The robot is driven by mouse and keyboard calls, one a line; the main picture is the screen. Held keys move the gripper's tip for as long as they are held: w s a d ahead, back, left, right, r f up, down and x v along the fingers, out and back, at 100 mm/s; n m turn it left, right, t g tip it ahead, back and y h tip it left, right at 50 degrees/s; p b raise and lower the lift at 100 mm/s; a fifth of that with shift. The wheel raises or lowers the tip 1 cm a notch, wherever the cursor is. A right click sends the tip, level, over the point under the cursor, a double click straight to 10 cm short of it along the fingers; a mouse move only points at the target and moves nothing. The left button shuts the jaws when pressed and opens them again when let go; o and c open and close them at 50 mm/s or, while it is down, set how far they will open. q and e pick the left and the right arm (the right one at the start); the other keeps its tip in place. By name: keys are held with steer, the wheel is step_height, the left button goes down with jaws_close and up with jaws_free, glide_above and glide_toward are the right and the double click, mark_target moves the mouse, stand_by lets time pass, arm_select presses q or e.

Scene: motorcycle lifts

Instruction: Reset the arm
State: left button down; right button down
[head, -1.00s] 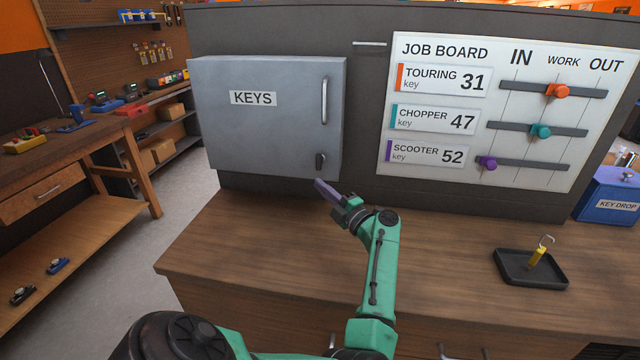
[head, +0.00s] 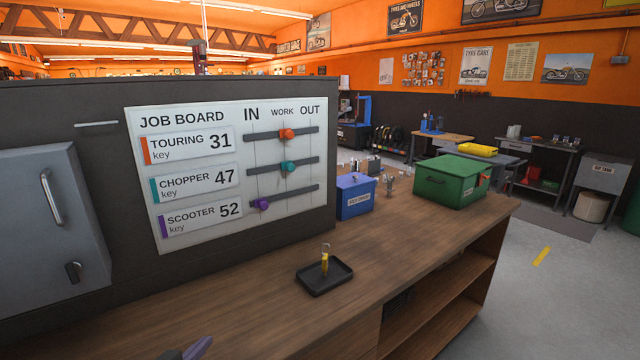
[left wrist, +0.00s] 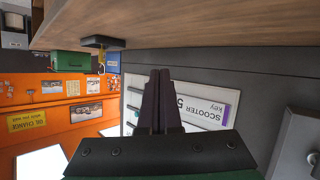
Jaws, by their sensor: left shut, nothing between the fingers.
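My left gripper (head: 196,349) shows only as purple fingertips at the bottom edge of the head view, over the wooden counter (head: 400,262). In the left wrist view its two dark fingers (left wrist: 160,74) are together with nothing between them. They point past the job board (left wrist: 205,104), apart from it as far as I can tell. The rest of the left arm is out of the head view. My right gripper is in neither view.
The grey key cabinet (head: 40,230) is shut at the left. The job board (head: 190,232) has three sliders. A black tray (head: 340,278) with a yellow-tagged hook, a blue key drop box (head: 352,208) and a green box (head: 448,186) stand on the counter.

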arm_select(q)
steer(key=s+d+f+m+g, duration=0.1)
steer(key=s+f+g, duration=0.2)
steer(key=s, duration=0.4)
steer(key=s+d+f+m+g+y, duration=0.1)
steer(key=s+f+g, duration=0.25)
steer(key=s, duration=0.35)
steer(key=s+d+f+m+g, duration=0.1)
steer(key=s+d+f+g, duration=0.2)
steer(key=s, duration=0.4)
step_height(320, 180, down, 26)
steer(key=s+a+g+b, duration=0.2)
steer(key=b, duration=0.1)
steer(key=s+a+f+g+b, duration=0.1)
steer(key=s+a+f, duration=0.1)
steer(key=s+f, duration=1.4)
steer(key=shift+s+a, duration=0.25)
steer(key=shift+s, duration=0.1)
